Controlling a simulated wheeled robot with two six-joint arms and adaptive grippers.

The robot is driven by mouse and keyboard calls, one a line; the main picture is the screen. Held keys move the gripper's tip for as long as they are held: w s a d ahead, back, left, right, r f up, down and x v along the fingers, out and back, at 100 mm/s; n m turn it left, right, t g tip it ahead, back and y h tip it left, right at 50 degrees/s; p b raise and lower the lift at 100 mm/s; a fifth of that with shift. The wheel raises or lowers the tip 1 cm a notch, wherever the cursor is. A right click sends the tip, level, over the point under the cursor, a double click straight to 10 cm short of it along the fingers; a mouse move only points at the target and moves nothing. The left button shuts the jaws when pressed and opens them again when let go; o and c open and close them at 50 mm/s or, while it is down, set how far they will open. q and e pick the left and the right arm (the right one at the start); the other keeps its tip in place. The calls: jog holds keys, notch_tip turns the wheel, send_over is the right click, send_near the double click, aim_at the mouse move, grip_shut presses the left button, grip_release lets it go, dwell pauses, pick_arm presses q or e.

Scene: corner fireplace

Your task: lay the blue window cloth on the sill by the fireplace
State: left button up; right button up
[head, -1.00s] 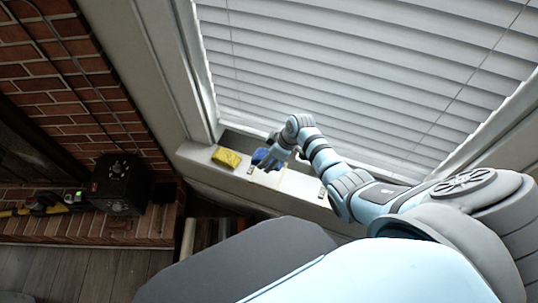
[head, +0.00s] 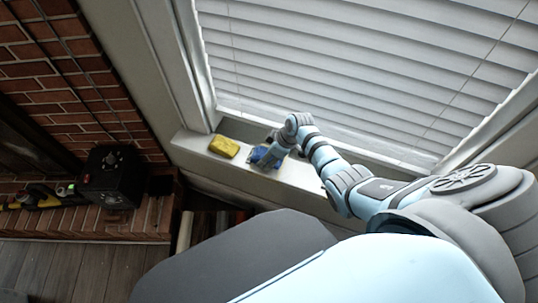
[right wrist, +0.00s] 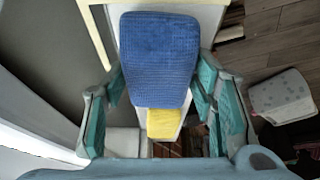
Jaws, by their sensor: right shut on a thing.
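A blue cloth (head: 266,156) is at the pale window sill (head: 305,175), to the right of a yellow sponge-like block. My right gripper (head: 273,152) is at the cloth, over the sill. In the right wrist view the textured blue cloth (right wrist: 158,60) lies between the two teal fingers of my right gripper (right wrist: 158,95), which is shut on it. I cannot tell whether the cloth touches the sill. My left gripper is not in view.
The yellow block (head: 224,146) sits on the sill's left end. Slatted blinds (head: 360,70) hang behind the sill. A black box (head: 112,178) stands on the brick hearth (head: 95,225) at left. A pale speckled object (right wrist: 280,95) is on the floor.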

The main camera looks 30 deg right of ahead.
jog(key=shift+f+b, duration=0.55)
jog(key=shift+f, duration=0.15)
jog(key=o, duration=1.5)
jog(key=shift+o, duration=0.2)
jog(key=shift+r, duration=0.15)
